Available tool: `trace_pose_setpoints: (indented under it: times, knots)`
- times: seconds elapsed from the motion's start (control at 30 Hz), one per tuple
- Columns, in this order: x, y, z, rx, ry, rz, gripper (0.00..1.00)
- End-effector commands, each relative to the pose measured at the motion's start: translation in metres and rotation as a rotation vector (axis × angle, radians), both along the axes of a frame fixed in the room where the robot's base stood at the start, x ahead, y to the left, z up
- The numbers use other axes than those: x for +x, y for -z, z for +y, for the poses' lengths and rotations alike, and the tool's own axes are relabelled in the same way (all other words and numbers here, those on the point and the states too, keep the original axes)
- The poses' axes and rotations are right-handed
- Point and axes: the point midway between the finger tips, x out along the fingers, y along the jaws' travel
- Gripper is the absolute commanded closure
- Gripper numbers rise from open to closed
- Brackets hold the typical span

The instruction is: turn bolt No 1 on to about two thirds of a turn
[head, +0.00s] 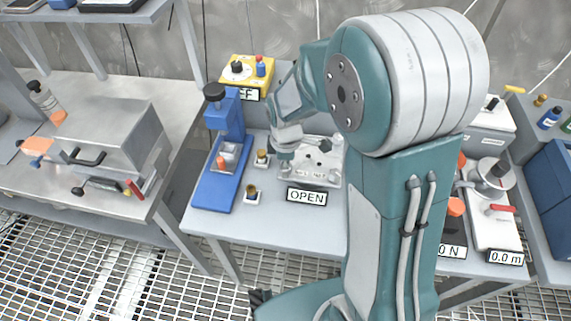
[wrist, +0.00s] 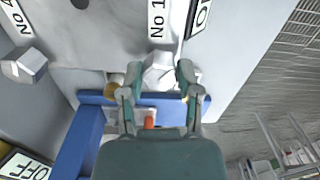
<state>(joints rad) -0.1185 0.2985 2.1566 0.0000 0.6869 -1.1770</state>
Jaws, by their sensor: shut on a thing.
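Bolt No 1 is a pale grey hex head (wrist: 158,72) beside the label "No 1" (wrist: 156,18) in the wrist view. My gripper (wrist: 159,80) has one finger on each side of the head and is shut on it. In the head view my gripper (head: 284,158) is at the left part of the grey metal plate (head: 325,177) on the table. The arm hides part of the plate, and I cannot make out the bolt there. Another hex bolt (wrist: 22,66) stands by the label "No 4" (wrist: 17,18). I cannot tell how far bolt No 1 is turned.
A blue press (head: 209,190) stands left of the plate. Two small brass-topped pieces (head: 251,191) are between them. An "OPEN" sign (head: 306,196) is in front of the plate. A yellow box (head: 240,70) with knobs stands behind.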

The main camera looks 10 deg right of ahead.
Motion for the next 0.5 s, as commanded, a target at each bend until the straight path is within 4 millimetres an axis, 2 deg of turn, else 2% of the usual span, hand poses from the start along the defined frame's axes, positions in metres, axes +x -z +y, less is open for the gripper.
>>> trace_pose_setpoints:
  times: [0.5]
  knots:
    - [0.0006, 0.0003, 0.0, 0.0, 0.459, -0.003, 1.0]
